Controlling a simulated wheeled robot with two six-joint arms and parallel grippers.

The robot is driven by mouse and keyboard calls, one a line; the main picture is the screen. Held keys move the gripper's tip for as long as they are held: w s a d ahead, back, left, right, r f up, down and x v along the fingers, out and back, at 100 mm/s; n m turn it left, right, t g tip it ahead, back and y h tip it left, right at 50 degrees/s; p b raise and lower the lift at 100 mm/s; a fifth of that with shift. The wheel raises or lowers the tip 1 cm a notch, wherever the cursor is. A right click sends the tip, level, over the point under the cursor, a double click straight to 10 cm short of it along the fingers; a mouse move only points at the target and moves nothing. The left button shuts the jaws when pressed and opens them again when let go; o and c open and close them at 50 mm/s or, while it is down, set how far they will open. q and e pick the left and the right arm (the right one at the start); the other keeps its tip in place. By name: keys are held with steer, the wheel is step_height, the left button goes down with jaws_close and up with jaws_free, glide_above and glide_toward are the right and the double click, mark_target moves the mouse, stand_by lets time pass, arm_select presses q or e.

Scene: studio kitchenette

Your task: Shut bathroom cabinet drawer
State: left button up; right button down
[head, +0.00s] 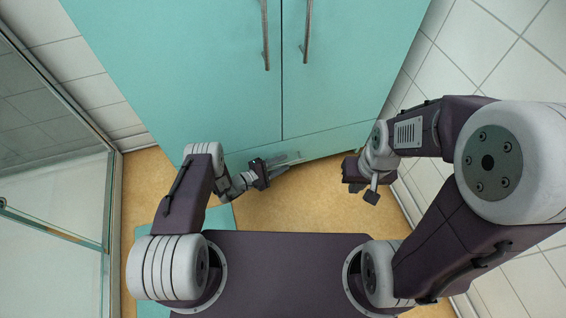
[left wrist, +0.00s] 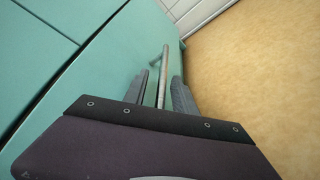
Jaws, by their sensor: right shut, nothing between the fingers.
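The turquoise cabinet (head: 205,60) stands ahead of me with two tall doors. Below them a low drawer front (head: 340,142) runs along the bottom. How far the drawer stands out is hard to tell; a dark gap shows along the upper edge of its front (left wrist: 95,72) in the left wrist view. My left gripper (head: 285,161) is low at this front. In the left wrist view its fingers (left wrist: 161,92) are apart, one on each side of a metal bar handle (left wrist: 164,65). My right gripper (head: 360,186) is shut and empty, to the right, clear of the cabinet.
Two vertical bar handles (head: 265,35) are on the doors above. A glass shower panel (head: 55,190) stands on the left, a white tiled wall (head: 500,50) on the right. A flat turquoise piece (head: 218,217) lies below my left arm. Tan floor (head: 310,205) is free ahead.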

arm_select(q)
steer(key=p+v, duration=0.4)
steer(key=v, duration=0.4)
steer(key=shift+s+a+r, duration=0.1)
steer(key=shift+a, duration=0.05)
steer(key=s+d+r+m+g+p, duration=0.1)
steer(key=s+d+r+m+g, duration=0.15)
steer(key=r+g, duration=0.4)
steer(key=s+d+r+m+g+p, duration=0.1)
steer(key=s+r+m+g+p, duration=0.2)
steer(key=r, duration=0.6)
steer(key=s+a+r+m+t+y+p, duration=0.1)
steer(key=s+a+r+m+y, duration=0.4)
steer(key=r, duration=0.5)
steer(key=s+a+r+m+t+y+p, duration=0.1)
steer(key=s+a+r+m+y+p, duration=0.15)
steer(key=s+a+r+y, duration=0.6)
step_height(320, 180, up, 39)
steer(key=w+h+p, duration=0.1)
steer(key=w+p, duration=0.1)
steer(key=p, duration=3.4)
steer(key=shift+w+d+m+g+p, duration=0.3)
steer(key=shift+g+p, duration=0.05)
steer(key=shift+p, duration=0.05)
